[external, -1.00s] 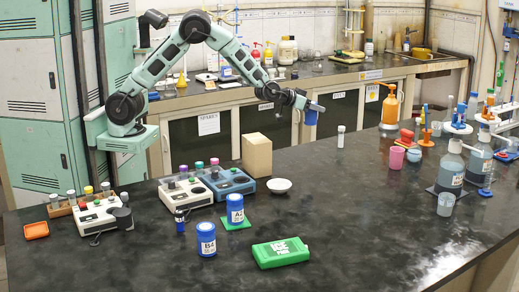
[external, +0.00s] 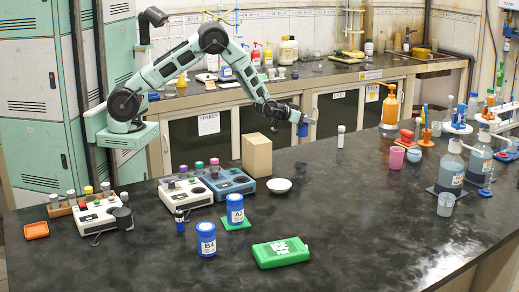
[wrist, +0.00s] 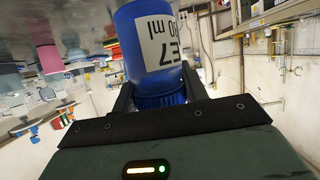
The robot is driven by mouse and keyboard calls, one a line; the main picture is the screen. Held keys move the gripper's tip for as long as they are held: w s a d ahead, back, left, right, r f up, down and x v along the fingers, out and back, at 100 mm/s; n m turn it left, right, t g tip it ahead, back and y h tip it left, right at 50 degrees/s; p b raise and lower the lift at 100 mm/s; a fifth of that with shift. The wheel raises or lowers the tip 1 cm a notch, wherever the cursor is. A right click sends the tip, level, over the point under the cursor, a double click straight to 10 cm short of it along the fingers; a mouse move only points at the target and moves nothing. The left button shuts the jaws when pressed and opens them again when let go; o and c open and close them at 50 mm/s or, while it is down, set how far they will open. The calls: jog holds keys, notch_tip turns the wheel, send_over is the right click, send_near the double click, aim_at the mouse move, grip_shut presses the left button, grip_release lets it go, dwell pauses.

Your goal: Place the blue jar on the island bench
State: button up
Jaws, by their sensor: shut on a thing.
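My gripper (external: 302,119) is shut on a blue jar, holding it by the lid end. The jar (external: 302,130) is small in the external view, just beyond the far edge of the dark island bench (external: 350,215) as pictured. In the wrist view the jar (wrist: 148,42) has a white label reading E7, and its ribbed blue lid (wrist: 160,98) sits between the fingers. The picture there is turned, with a dark surface along the top. I cannot tell the gap between jar and bench.
Near the jar stand a cardboard box (external: 257,155), a white bowl (external: 279,185) and a white-capped vial (external: 341,136). Blue jars A2 (external: 235,209) and B4 (external: 206,239) and a green ice pack (external: 281,252) stand nearer the front. The bench's right middle is clear.

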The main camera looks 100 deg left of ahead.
aim_at(305, 133)
jog(key=shift+f+p, duration=0.6)
jog(key=shift+f, duration=2.5)
jog(key=shift+f, duration=0.2)
jog(key=o, duration=1)
jog(key=shift+r, duration=0.2)
jog(key=shift+d+r, duration=0.1)
jog(key=b+v, duration=0.2)
jog(key=v, duration=1)
